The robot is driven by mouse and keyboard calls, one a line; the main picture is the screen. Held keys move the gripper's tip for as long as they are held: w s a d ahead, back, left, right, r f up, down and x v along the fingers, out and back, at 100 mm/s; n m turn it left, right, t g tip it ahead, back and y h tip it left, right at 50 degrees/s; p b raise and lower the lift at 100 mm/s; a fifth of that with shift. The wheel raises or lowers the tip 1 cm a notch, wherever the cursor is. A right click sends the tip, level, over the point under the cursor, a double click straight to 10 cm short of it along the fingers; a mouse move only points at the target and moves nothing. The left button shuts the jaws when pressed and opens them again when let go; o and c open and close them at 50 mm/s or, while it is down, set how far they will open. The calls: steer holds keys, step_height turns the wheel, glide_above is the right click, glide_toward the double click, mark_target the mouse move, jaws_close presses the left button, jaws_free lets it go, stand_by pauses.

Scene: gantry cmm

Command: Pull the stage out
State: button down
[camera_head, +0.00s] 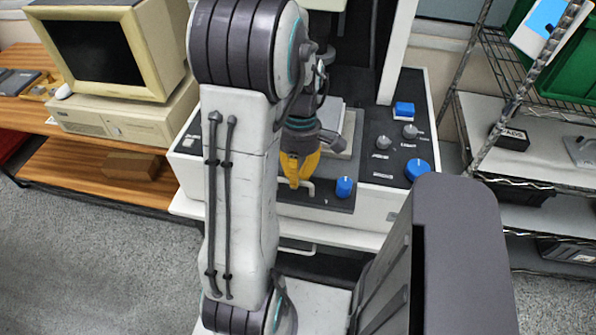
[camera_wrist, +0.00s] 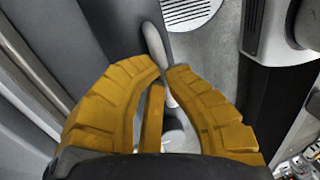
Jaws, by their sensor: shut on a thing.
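The measuring machine (camera_head: 375,205) is white with a dark top and stands in the middle of the head view. Its stage (camera_head: 350,128) looks like a light grey plate on the dark top, partly hidden behind my arm and wrist. A pale bar handle (camera_head: 310,190) is at the machine's front; it also shows in the wrist view (camera_wrist: 154,42), running between the fingertips. My yellow gripper (camera_head: 296,182) points down at this handle. In the wrist view my gripper (camera_wrist: 165,72) has its fingertips closed around the handle. The handle's far end is hidden by the fingers.
Blue knobs (camera_head: 418,169) and (camera_head: 344,187) and grey knobs sit on the machine's top. An old computer (camera_head: 125,110) stands on a wooden desk (camera_head: 60,165) at left. A wire shelf (camera_head: 540,165) with a green bin (camera_head: 570,65) is at right. Grey floor is clear at lower left.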

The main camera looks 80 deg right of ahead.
steer(key=c, duration=1.6)
jaws_free()
steer(key=shift+d+f, duration=0.1)
steer(key=shift+f, duration=0.15)
steer(key=o, duration=0.5)
steer(key=shift+r, duration=0.15)
steer(key=shift+r, duration=0.1)
step_height(320, 180, up, 12)
steer(key=d, duration=0.2)
steer(key=shift+d+f, duration=0.2)
